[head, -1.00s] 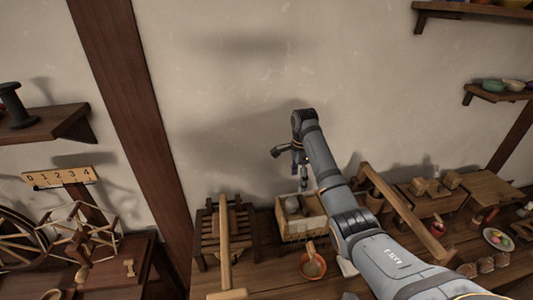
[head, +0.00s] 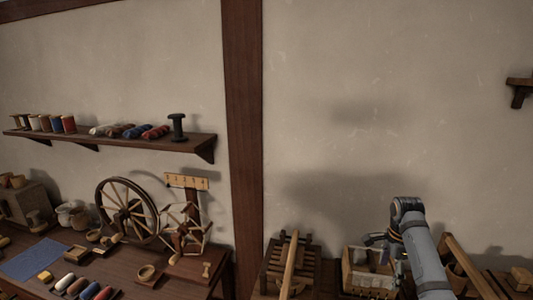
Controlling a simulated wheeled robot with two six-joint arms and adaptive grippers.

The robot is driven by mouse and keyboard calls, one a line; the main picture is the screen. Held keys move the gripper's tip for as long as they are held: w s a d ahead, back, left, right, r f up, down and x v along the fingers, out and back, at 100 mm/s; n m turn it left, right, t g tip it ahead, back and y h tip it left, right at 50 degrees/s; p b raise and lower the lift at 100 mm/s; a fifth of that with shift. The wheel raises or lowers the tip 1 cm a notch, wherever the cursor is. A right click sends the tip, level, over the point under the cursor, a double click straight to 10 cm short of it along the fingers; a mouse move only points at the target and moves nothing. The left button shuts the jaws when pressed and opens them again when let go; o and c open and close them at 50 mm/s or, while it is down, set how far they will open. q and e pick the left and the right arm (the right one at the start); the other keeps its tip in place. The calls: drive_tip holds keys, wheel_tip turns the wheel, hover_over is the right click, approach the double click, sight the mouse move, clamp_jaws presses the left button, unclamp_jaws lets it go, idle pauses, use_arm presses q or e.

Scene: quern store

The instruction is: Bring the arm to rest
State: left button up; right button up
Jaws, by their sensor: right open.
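My right arm (head: 427,262) rises from the bottom edge at the lower right of the head view. It bends at a dark joint, and the right gripper (head: 380,240) hangs to the left of that joint, above a wooden box (head: 366,281) on the bench. The gripper is open, and I see nothing held in it. It is small and partly hidden by the arm. My left gripper is not in view.
A slatted wooden rack (head: 271,272) stands left of the box. A wooden post (head: 243,140) divides the wall. Further left are a spinning wheel (head: 127,210), a shelf (head: 120,140) with spools, and a blue cloth (head: 36,259). The wall above the arm is clear.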

drive_tip(key=s+a+f+n+t+h, duration=0.1)
drive_tip(key=s+a+f+n, duration=0.5)
drive_tip(key=s+f+n, duration=0.5)
drive_tip(key=s+a+n+t, duration=0.1)
drive_tip(key=s+a+n, duration=0.2)
drive_tip(key=s+n, duration=0.35)
drive_tip(key=s+a+n+t, duration=0.1)
drive_tip(key=s+a+n, duration=0.2)
drive_tip(key=s, duration=0.6)
drive_tip(key=s+d+f, duration=0.1)
drive_tip(key=s+f, duration=0.1)
drive_tip(key=f, duration=1.1)
drive_tip(key=s+d+f, duration=0.1)
drive_tip(key=d+f, duration=0.1)
drive_tip(key=f, duration=1.2)
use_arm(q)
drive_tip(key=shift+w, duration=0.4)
use_arm(e)
drive_tip(key=s+f+g, duration=0.2)
drive_tip(key=s+f, duration=1.3)
drive_tip(key=s, duration=0.3)
drive_tip(key=shift+s+d+f+m, duration=0.25)
drive_tip(key=shift+d+f+m, duration=0.1)
